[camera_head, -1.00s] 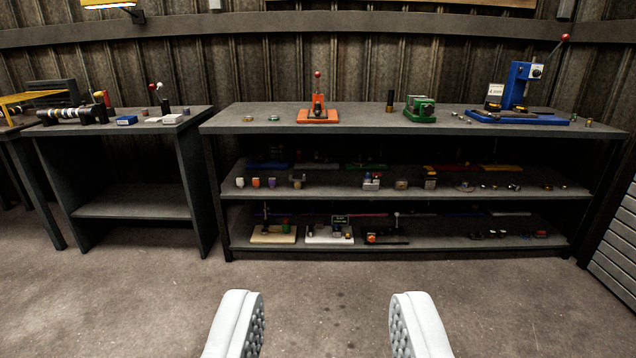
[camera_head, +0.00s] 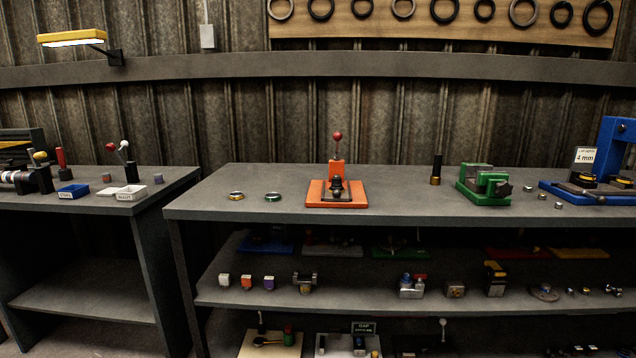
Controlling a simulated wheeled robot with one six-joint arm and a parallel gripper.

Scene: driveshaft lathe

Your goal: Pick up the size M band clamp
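Two small rings lie flat on the long bench top (camera_head: 420,208), left of the orange tool: a gold-coloured ring (camera_head: 237,196) and a ring with a green tint (camera_head: 273,197). They may be band clamps, but no size mark can be read. I cannot tell which thing is the size M band clamp. My gripper is outside the picture now.
An orange lever tool (camera_head: 336,195), a green fixture (camera_head: 484,184) and a blue press (camera_head: 617,150) stand on the long bench. Its lower shelf (camera_head: 350,295) holds small parts. A smaller bench (camera_head: 80,208) stands left, beyond a narrow gap. The bench front between the rings and edge is clear.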

